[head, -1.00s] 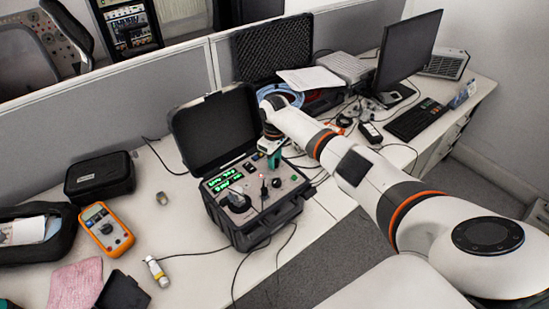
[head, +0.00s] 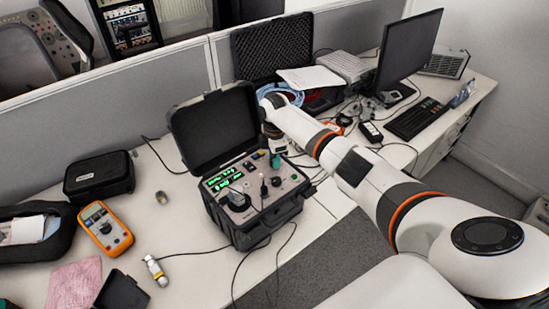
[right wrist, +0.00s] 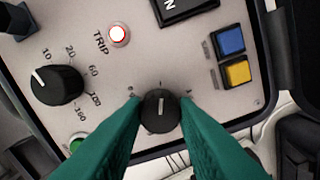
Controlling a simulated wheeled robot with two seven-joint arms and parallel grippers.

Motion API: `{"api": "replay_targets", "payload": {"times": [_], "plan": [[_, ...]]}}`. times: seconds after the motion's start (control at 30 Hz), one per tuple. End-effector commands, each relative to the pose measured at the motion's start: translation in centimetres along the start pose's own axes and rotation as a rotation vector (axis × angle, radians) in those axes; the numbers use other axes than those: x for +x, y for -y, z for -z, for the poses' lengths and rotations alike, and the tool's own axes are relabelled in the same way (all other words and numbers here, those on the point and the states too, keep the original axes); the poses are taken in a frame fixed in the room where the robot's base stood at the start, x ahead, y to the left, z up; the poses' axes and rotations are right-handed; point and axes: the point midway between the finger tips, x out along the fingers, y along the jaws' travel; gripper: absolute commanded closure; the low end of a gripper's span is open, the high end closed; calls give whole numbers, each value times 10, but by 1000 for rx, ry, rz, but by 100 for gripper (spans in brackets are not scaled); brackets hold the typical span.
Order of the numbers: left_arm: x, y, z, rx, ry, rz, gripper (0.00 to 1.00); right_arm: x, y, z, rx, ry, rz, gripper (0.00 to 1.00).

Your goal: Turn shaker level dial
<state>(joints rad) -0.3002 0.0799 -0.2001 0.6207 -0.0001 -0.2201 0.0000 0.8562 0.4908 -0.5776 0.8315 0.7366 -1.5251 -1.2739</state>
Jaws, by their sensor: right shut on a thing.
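The shaker calibrator case (head: 262,225) stands open on the desk, with a control panel of dials and lit green displays (head: 222,180). My right gripper (right wrist: 161,108) reaches down to the panel from the right. Its green fingers are shut on a small black dial (right wrist: 160,112), one on each side. The dial's white pointer line points about straight up in the wrist view. A larger black dial (right wrist: 57,86) with a numbered scale sits to the left, apart from the fingers. In the head view the right gripper (head: 275,160) hides the gripped dial. My left gripper is out of view.
The raised case lid (head: 215,130) stands behind the panel. A red-lit TRIP button (right wrist: 119,34), a blue button (right wrist: 229,40) and a yellow button (right wrist: 237,74) are near the fingers. An orange multimeter (head: 106,229) lies to the left. Cables run over the desk's front.

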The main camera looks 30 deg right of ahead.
Motion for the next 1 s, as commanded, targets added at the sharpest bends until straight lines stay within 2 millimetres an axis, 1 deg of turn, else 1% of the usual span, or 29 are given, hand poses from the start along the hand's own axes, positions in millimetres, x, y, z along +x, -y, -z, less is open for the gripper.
{"api": "replay_targets", "payload": {"times": [0.03, 0.7, 1.0], "plan": [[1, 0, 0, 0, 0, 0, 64, -2, 2, -1, -44, 3, 8, 96], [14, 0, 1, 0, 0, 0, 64, -2, 2, -1, -680, 1, 8, 96], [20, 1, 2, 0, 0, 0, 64, -2, 2, 0, -942, -1, 9, 96]]}}
